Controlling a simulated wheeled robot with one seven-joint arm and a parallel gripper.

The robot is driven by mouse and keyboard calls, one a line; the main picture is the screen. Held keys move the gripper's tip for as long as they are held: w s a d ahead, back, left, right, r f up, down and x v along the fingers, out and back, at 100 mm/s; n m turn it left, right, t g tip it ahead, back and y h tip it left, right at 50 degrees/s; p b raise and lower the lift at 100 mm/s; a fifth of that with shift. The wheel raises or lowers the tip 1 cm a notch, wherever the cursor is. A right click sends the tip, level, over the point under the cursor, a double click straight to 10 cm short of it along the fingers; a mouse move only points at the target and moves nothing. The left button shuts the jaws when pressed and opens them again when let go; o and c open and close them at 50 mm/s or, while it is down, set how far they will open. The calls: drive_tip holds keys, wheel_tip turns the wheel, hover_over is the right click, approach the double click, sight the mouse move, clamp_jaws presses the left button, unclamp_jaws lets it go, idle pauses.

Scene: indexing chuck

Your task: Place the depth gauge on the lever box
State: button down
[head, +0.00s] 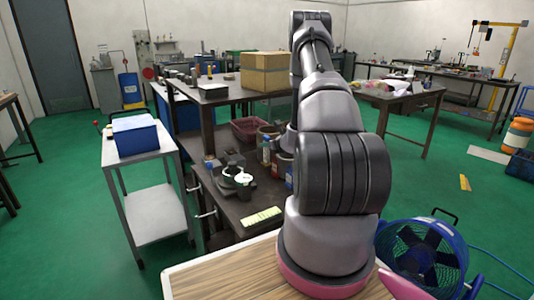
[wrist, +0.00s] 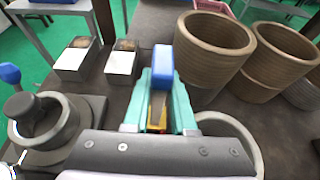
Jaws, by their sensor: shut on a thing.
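In the wrist view, my gripper (wrist: 158,95) has teal fingers shut on a slim thing with a blue end and a yellow-and-dark body, which looks like the depth gauge (wrist: 163,62). It is held over the dark bench, and its lower part is hidden between the fingers. In the head view my gripper is hidden behind my arm. No thing is plainly marked as the lever box. Two small boxes with white faces (wrist: 70,60) (wrist: 120,62) stand on the bench ahead and left of my gripper.
A grey round chuck device (wrist: 45,125) with a blue-knobbed lever stands left of my gripper. Brown ribbed pots (wrist: 212,48) (wrist: 278,62) stand close on the right. A pale ring (wrist: 240,130) lies below. A trolley (head: 155,205) carries a blue box (head: 135,138).

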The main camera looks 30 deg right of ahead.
sight(267, 152)
drive_tip(key=shift+f, duration=1.85)
drive_tip(key=shift+s+f, duration=0.1)
drive_tip(key=c, duration=0.7)
unclamp_jaws()
drive_tip(key=shift+c, duration=0.2)
